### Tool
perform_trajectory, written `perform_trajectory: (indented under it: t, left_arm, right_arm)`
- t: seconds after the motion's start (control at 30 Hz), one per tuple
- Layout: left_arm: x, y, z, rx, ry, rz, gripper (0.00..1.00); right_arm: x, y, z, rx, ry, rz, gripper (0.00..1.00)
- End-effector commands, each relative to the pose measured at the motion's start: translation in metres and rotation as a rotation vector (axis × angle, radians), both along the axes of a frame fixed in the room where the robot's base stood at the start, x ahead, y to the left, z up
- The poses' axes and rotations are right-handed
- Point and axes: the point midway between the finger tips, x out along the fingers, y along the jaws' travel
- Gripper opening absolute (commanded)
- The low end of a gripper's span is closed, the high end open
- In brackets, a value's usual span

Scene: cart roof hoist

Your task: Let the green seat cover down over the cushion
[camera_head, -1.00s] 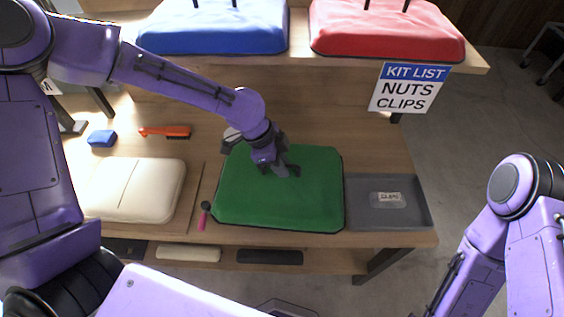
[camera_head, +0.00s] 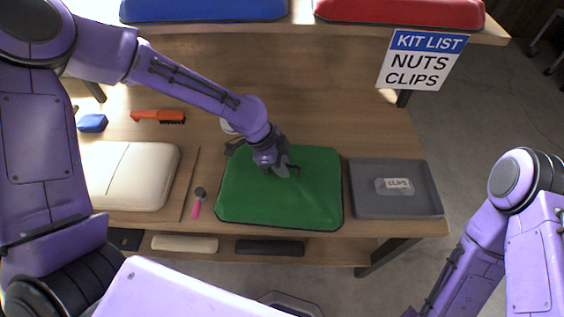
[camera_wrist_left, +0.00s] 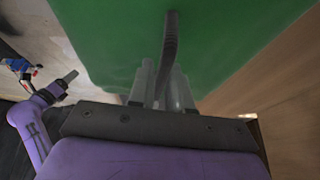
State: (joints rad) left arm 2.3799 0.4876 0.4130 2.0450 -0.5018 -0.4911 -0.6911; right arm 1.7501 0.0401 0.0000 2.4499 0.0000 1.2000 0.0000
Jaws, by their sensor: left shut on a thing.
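The green seat cover (camera_head: 310,195) lies level over the middle front of the wooden bench. My left gripper (camera_head: 286,169) is above its upper middle, shut on its dark handle. In the left wrist view the dark handle (camera_wrist_left: 170,50) runs up from between the fingers (camera_wrist_left: 163,90), with the green cover (camera_wrist_left: 110,45) behind it. The cover hides whatever is under it, so I cannot see the cushion there or tell whether the cover touches it. A cream cushion (camera_head: 132,177) lies uncovered on the left. My right arm shows at the right, but its gripper is out of view.
A grey tray (camera_head: 372,205) labelled CLIPS stands close to the cover's right side. A pink-handled tool (camera_head: 196,208) lies at its left. Blue (camera_head: 205,10) and red (camera_head: 400,12) covers sit on the raised shelf.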

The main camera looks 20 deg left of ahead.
Motion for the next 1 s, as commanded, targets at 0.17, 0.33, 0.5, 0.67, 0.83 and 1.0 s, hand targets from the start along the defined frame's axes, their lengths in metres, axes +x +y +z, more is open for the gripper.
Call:
perform_trajectory:
  t: [0.17, 0.33, 0.5, 0.67, 0.83, 1.0]
  left_arm:
    - [0.0002, -0.0001, 0.0008, 0.000, -0.001, 0.000, 0.00]
    - [0.0002, 0.0000, -0.0005, 0.000, 0.000, 0.000, 0.00]
    - [0.0001, 0.0000, -0.0035, 0.000, 0.000, 0.000, 0.00]
    - [-0.0001, 0.0002, -0.0066, 0.001, 0.000, 0.000, 0.00]
    - [-0.0005, 0.0004, -0.0083, 0.002, 0.002, -0.001, 0.00]
    - [-0.0012, 0.0005, -0.0091, 0.001, 0.004, 0.000, 0.41]
  right_arm:
    - [0.0000, 0.0001, 0.0004, 0.000, 0.000, 0.000, 0.48]
    - [-0.0001, 0.0000, 0.0004, 0.000, 0.000, 0.000, 0.48]
    - [-0.0001, 0.0001, 0.0003, 0.000, 0.000, 0.000, 0.48]
    - [-0.0001, 0.0001, 0.0002, 0.000, 0.000, 0.000, 0.48]
    - [-0.0001, 0.0000, 0.0000, 0.000, 0.000, 0.000, 0.48]
    - [-0.0001, 0.0000, -0.0003, 0.000, 0.000, 0.000, 0.48]
